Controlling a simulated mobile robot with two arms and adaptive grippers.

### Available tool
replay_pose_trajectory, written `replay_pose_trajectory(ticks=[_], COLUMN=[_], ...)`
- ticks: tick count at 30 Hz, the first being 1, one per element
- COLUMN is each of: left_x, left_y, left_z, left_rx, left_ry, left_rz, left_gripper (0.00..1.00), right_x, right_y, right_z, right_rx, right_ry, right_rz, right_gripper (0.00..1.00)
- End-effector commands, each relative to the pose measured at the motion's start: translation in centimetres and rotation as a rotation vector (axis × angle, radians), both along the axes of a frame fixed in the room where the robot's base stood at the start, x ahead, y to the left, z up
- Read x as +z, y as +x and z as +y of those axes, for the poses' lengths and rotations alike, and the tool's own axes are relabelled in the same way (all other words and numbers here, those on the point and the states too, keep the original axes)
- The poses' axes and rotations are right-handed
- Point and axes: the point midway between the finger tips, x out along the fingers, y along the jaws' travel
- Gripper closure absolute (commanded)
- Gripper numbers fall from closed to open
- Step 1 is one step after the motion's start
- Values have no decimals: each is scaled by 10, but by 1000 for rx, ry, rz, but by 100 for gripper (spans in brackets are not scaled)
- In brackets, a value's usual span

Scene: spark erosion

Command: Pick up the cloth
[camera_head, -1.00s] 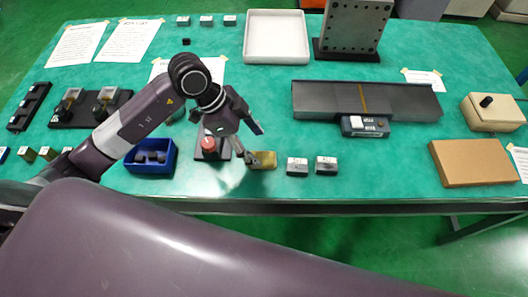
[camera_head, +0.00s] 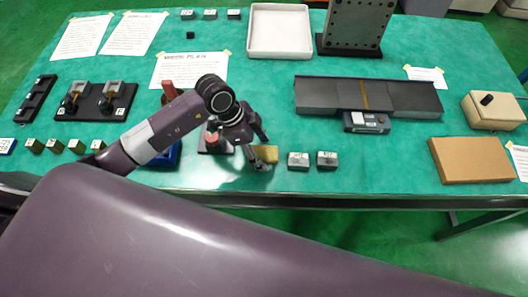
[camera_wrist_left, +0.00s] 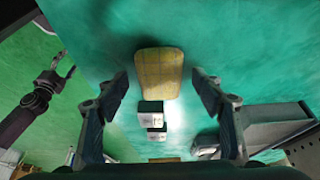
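The cloth (camera_head: 269,153) is a small yellow folded pad lying flat on the green table near its front edge. It also shows in the left wrist view (camera_wrist_left: 159,72), with a faint grid pattern. My left gripper (camera_head: 262,153) is right at the cloth in the head view, partly covering its left end. In the left wrist view its fingers (camera_wrist_left: 161,90) are spread wide, one to each side of the cloth's line, with nothing held. My right gripper (camera_wrist_left: 62,72) shows small at the left of that view, over the floor, its fingers apart and empty.
Two small grey blocks (camera_head: 312,160) stand just right of the cloth. A red-topped piece on a dark stand (camera_head: 212,143) is close on the left. A blue bin (camera_head: 170,156) is mostly hidden behind my arm. A long grey slab (camera_head: 320,94) lies behind.

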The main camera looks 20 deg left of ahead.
Motion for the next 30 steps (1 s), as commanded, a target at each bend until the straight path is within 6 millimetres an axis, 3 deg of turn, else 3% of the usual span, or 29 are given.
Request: replay_pose_trajectory(ticks=[2, 10, 23, 30], left_x=[0, 0, 11, 55], left_y=[0, 0, 1, 2], left_z=[0, 0, 0, 0], left_rx=[0, 0, 0, -1], left_ry=[0, 0, 0, -1], left_rz=[0, 0, -2, -8], left_gripper=[49, 78, 79, 79], right_x=[0, 0, -1, -7], right_y=[0, 0, 1, 1], right_z=[1, 2, 2, 1], right_rx=[0, 0, 1, 1], right_ry=[1, 2, 2, 1], right_rz=[-1, -1, -2, -2], right_gripper=[37, 37, 37, 37])
